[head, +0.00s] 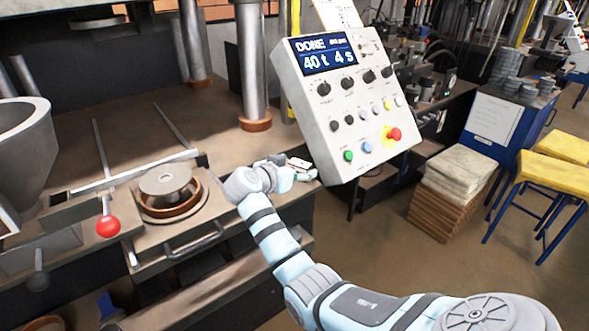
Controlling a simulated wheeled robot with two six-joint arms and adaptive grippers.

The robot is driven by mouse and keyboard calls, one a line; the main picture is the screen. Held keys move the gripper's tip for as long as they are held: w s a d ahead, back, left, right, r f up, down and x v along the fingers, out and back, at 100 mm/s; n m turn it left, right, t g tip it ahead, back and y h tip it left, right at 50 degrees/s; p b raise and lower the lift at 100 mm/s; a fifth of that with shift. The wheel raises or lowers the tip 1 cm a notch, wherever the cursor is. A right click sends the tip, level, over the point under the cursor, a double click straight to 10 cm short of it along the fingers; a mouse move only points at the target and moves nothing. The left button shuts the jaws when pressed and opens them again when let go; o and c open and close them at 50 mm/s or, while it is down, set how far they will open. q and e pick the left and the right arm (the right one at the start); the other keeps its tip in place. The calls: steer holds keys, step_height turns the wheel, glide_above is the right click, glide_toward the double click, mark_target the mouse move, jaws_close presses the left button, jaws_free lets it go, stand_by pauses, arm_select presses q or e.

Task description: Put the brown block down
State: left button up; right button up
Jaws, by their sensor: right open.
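My right gripper (302,172) is at the right end of the press bench, beside the lower left corner of the control box. It is open, but small and partly hidden by my own wrist. A small pale thing with a dark reddish edge (299,163) shows at the fingers; I cannot tell whether it is the brown block or whether it touches the bench. No other brown block shows clearly. My left gripper is not in view.
The control box (345,100) reads DONE and stands close to my right gripper. A round mould with a metal disc (166,180) sits left on the press bench (60,160), near a red-knobbed lever (108,226). Stacked sacks (460,170) stand right.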

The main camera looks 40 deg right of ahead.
steer(key=shift+r, duration=0.15)
steer(key=v, duration=1.2)
steer(key=shift+s, duration=0.1)
steer(key=shift+d, duration=0.1)
